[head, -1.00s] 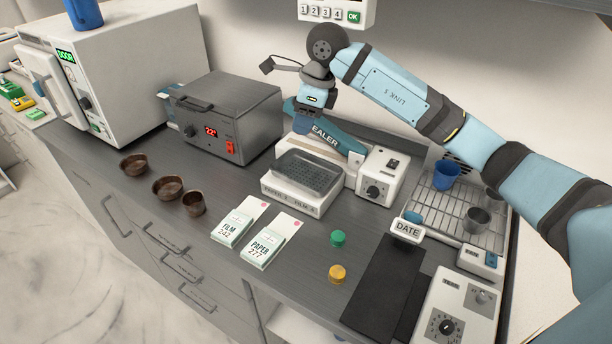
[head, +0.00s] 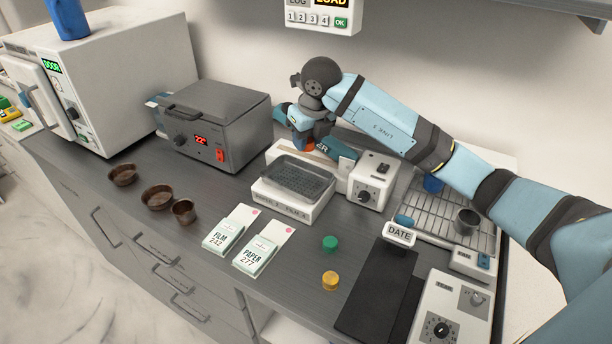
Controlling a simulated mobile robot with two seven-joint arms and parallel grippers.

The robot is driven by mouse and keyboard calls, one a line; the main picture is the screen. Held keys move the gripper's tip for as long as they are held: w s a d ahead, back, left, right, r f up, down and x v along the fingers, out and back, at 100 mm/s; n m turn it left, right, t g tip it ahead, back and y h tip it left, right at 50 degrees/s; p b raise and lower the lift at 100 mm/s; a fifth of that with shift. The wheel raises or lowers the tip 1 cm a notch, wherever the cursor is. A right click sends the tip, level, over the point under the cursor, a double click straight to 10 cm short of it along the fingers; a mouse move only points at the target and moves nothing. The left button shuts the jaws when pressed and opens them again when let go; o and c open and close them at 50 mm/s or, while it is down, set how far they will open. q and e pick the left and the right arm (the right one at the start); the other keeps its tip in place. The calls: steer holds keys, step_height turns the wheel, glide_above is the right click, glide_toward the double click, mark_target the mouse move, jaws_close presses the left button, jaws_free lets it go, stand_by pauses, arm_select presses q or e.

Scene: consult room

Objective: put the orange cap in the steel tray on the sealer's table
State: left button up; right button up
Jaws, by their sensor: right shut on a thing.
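The steel tray (head: 291,181), a grey mesh-like tray, sits on the sealer's white table (head: 286,203) in the middle of the counter. My right gripper (head: 303,143) is above and behind the tray, over the sealer, pointing down. It is shut on a small orange thing (head: 302,147), most likely the orange cap, which is mostly hidden by the fingers. I cannot tell its exact height above the sealer. The tray looks empty. My left gripper is not in view.
A yellow cap (head: 331,281) and a green cap (head: 330,243) stand on the counter in front. Film and paper packs (head: 222,237) lie at left of them. A grey heater box (head: 217,125) stands left of the sealer, a wire rack (head: 443,205) at right. Brown bowls (head: 157,197) are at left.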

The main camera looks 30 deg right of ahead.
mark_target(305, 184)
step_height(305, 184, down, 11)
steer(key=shift+f+p, duration=0.15)
steer(key=shift+p, duration=0.15)
steer(key=shift+f, duration=0.1)
steer(key=shift+f, duration=0.1)
steer(key=o, duration=1)
steer(key=shift+c, duration=0.2)
steer(key=v, duration=1.2)
steer(key=shift+b, duration=0.3)
steer(key=shift+s, duration=0.1)
